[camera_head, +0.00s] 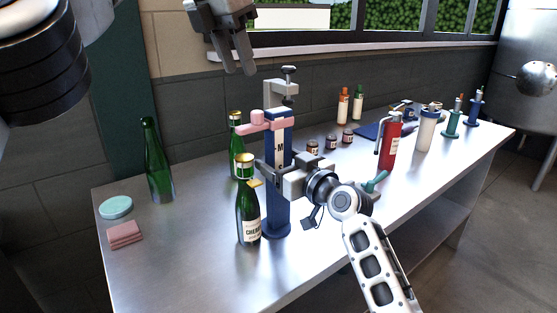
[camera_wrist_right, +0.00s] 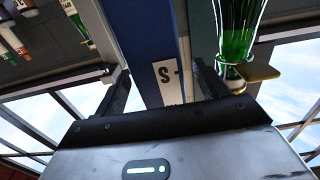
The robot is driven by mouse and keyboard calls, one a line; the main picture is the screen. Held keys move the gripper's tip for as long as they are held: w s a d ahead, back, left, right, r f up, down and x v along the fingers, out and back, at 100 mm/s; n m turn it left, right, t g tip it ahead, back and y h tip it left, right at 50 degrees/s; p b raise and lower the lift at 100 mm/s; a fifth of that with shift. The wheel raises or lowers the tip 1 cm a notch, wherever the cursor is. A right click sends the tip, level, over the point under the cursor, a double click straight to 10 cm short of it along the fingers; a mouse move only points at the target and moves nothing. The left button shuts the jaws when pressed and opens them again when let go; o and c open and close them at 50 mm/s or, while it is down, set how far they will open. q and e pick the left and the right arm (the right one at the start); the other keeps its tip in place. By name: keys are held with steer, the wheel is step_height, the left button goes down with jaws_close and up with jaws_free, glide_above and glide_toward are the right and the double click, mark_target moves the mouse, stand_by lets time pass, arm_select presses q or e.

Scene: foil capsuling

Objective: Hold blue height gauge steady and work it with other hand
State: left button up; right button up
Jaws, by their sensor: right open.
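The blue height gauge (camera_head: 283,190) stands upright on the bench, with a white lettered label, a pink crosspiece (camera_head: 265,121) and a grey bracket with a screw (camera_head: 285,88) on top. My right gripper (camera_head: 272,178) is at the middle of its column. In the right wrist view the blue column (camera_wrist_right: 140,40) passes between the two open fingers (camera_wrist_right: 163,92), with gaps beside it. My left gripper (camera_head: 238,70) hangs above and left of the gauge, fingers pointing down, apart and empty.
Green bottles with gold tops stand close left of the gauge, the nearest (camera_head: 248,218) beside its base. The front bench (camera_head: 190,265) is clear.

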steer(key=shift+w+a, duration=0.4)
steer(key=shift+w, duration=0.15)
steer(key=c, duration=1.4)
